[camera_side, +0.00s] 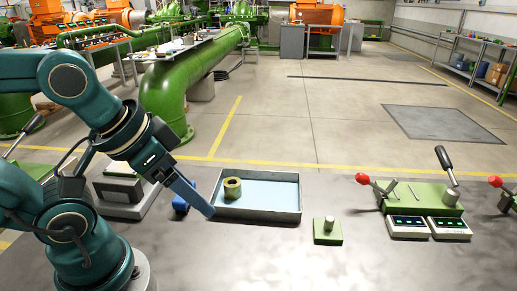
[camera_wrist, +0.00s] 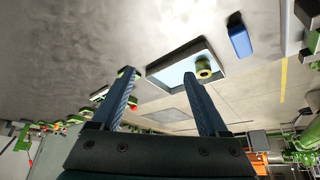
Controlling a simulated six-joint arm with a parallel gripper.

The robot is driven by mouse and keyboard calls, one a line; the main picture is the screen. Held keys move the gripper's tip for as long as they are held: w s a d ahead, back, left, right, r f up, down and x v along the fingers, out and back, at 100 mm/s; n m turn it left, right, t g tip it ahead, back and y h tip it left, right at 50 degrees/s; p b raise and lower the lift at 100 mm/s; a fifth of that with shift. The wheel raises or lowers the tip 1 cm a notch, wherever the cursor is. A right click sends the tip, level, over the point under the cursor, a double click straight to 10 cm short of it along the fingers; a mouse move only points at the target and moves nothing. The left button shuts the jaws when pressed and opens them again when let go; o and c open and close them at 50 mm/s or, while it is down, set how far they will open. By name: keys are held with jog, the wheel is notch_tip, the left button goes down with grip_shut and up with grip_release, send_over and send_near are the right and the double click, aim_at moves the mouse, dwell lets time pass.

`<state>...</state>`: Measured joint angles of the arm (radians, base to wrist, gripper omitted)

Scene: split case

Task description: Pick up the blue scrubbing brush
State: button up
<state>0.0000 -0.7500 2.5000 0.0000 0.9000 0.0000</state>
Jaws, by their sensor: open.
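The blue scrubbing brush (camera_side: 181,204) lies on the grey table just left of the shallow tray in the side view, partly hidden by my gripper. In the wrist view the brush (camera_wrist: 240,41) shows as a blue block with a dark end, at upper right, outside the space between my fingers. My gripper (camera_side: 208,210) points down to the right, its tips near the tray's left front corner in the picture. In the wrist view both fingers of my gripper (camera_wrist: 159,75) stand apart with nothing between them.
The tray (camera_side: 258,215) has a pale blue floor and holds an olive ring-shaped roll (camera_side: 232,188). A green block with a metal knob (camera_side: 327,231) stands right of it. A green lever fixture (camera_side: 425,197) stands further right. The front table area is clear.

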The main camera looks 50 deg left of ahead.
jog(key=w+a+f+n+g+y, duration=0.1)
jog(key=w+a+f+n+g, duration=0.1)
jog(key=w+a+n, duration=0.45)
jog(key=a+f+g, duration=0.1)
jog(key=a+f, duration=0.1)
jog(key=a, duration=0.1)
jog(key=s+a+f+n+g, duration=0.1)
jog(key=a+f, duration=0.2)
jog(key=a, duration=0.1)
jog(key=a+f+n+g+h, duration=0.1)
jog(key=a+f, duration=0.1)
jog(key=a, duration=0.2)
jog(key=shift+s+a+f+n+g, duration=0.1)
jog(key=shift+s+f+n+g, duration=0.1)
jog(key=shift+f+n+g, duration=0.15)
jog(key=shift+s+f, duration=0.1)
jog(key=shift+f, duration=2.45)
jog(key=shift+f, duration=0.25)
